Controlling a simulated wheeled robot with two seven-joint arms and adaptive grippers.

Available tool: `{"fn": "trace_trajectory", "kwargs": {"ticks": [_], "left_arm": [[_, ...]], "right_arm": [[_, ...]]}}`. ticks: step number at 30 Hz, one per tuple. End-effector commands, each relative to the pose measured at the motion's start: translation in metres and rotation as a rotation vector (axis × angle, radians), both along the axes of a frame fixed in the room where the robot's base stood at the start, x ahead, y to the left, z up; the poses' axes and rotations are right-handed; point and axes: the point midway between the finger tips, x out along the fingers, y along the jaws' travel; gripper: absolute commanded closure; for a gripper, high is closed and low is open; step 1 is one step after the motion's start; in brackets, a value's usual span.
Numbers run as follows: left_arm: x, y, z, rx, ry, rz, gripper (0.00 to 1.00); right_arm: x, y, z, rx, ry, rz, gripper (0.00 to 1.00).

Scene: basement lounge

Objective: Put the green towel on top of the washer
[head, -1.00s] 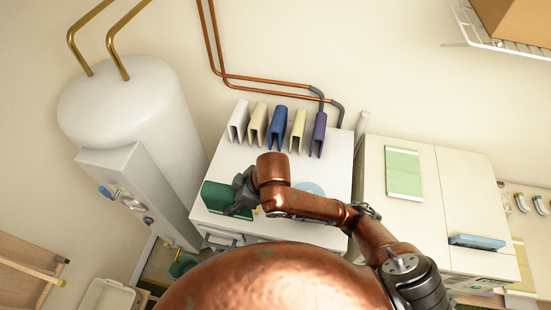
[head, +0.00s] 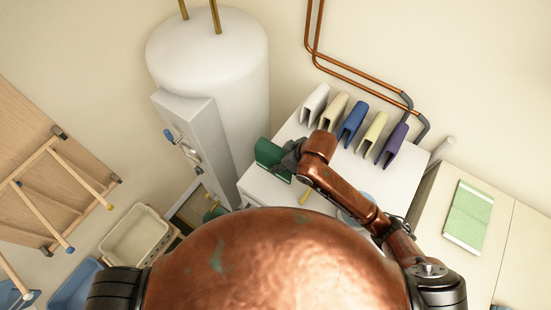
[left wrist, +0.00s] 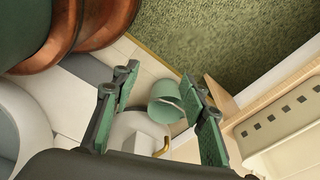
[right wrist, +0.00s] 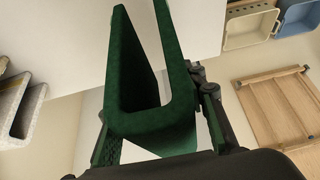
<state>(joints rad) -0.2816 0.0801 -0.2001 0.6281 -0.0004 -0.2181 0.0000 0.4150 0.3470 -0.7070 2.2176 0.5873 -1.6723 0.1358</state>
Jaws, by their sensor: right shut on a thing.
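The dark green folded towel (head: 268,158) is at the left edge of a white appliance top (head: 265,188), in the head view. My right gripper (head: 289,161) is shut on it. In the right wrist view the towel (right wrist: 150,122) is a U-shaped fold between the fingers, with white surface beyond. I cannot tell whether it touches the top. Which appliance is the washer is not clear; another white one (head: 425,205) stands to the right. My left gripper (left wrist: 158,112) is open and empty in the left wrist view, and out of the head view.
Several folded cloths, including a blue one (head: 352,124), stand in a row at the back of the top. A pale green cloth (head: 468,215) lies on the right appliance. A water heater (head: 210,70) stands left. A wooden rack (head: 60,175) and cream basin (head: 135,238) are farther left.

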Motion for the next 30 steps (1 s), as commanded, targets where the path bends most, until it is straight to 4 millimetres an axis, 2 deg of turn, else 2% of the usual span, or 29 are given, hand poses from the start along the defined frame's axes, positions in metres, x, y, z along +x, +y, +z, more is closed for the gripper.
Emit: {"fn": "trace_trajectory", "kwargs": {"ticks": [4, 9, 14, 24, 25, 30], "left_arm": [[-0.022, 0.001, -0.001, 0.001, 0.025, 0.007, 0.60], [-0.035, 0.001, -0.003, 0.002, 0.043, 0.009, 0.60], [-0.032, 0.001, -0.002, 0.002, 0.040, 0.009, 0.60], [-0.019, 0.000, -0.001, 0.000, 0.022, 0.005, 0.60], [-0.018, 0.000, -0.001, 0.000, 0.021, 0.005, 0.60], [-0.018, 0.000, -0.001, 0.000, 0.021, 0.005, 0.60]], "right_arm": [[0.003, 0.000, -0.006, 0.001, 0.000, -0.003, 0.90], [0.004, -0.003, -0.025, 0.000, 0.004, -0.012, 0.90], [0.005, -0.005, -0.044, 0.001, 0.001, -0.018, 0.90], [0.005, -0.006, -0.047, 0.001, 0.000, -0.018, 0.90], [0.005, -0.006, -0.047, 0.000, 0.000, -0.018, 0.61], [0.005, -0.006, -0.047, 0.000, 0.000, -0.018, 0.49]]}}
